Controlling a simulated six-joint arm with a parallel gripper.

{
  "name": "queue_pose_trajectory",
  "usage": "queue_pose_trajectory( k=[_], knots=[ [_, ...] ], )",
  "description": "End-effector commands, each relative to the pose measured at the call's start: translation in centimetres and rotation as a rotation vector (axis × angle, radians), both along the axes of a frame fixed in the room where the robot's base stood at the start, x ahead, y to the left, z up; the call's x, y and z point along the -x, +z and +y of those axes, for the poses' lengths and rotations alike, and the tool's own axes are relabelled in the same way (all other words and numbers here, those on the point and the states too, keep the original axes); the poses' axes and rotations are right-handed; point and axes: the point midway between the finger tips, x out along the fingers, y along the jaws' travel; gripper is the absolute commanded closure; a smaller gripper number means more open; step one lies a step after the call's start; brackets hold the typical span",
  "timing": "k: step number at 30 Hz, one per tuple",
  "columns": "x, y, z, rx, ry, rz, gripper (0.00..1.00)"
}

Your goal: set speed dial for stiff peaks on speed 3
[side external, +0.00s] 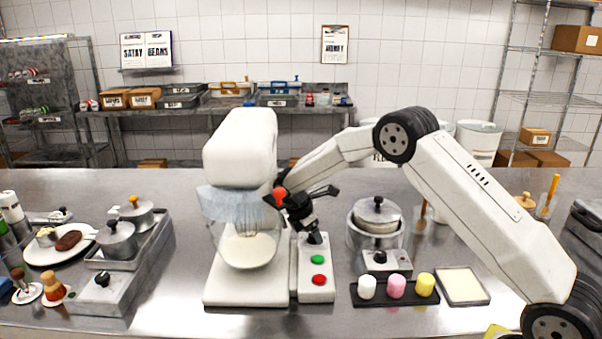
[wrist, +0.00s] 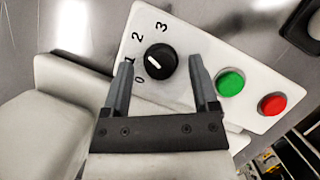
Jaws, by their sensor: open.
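The speed dial (wrist: 160,62) is a round black knob on a white control panel (wrist: 205,45) marked 0, 1, 2 and 3. Its white mark points to the left, roughly toward the 1. My gripper (wrist: 161,66) is open in the wrist view, with one finger on each side of the dial and gaps between. In the side external view my gripper (side external: 311,229) points down over the dial (side external: 315,239), partly hiding it. The white mixer (side external: 240,145) stands left of the panel (side external: 307,262), with a whisk in a bowl (side external: 248,252) of pale liquid.
A green button (side external: 317,259) and a red button (side external: 318,279) sit below the dial. A red lever knob (side external: 280,193) is close beside my wrist.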

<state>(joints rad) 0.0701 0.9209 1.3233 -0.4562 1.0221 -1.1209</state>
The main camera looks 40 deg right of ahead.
Motion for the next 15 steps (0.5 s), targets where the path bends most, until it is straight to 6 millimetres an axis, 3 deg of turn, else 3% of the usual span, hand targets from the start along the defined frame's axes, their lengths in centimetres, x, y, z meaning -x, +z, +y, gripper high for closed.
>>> queue_pose_trajectory(
  k=[15],
  knots=[
    [0.36, 0.05, 0.00, 0.000, 0.443, 0.000, 0.24]
  ],
)
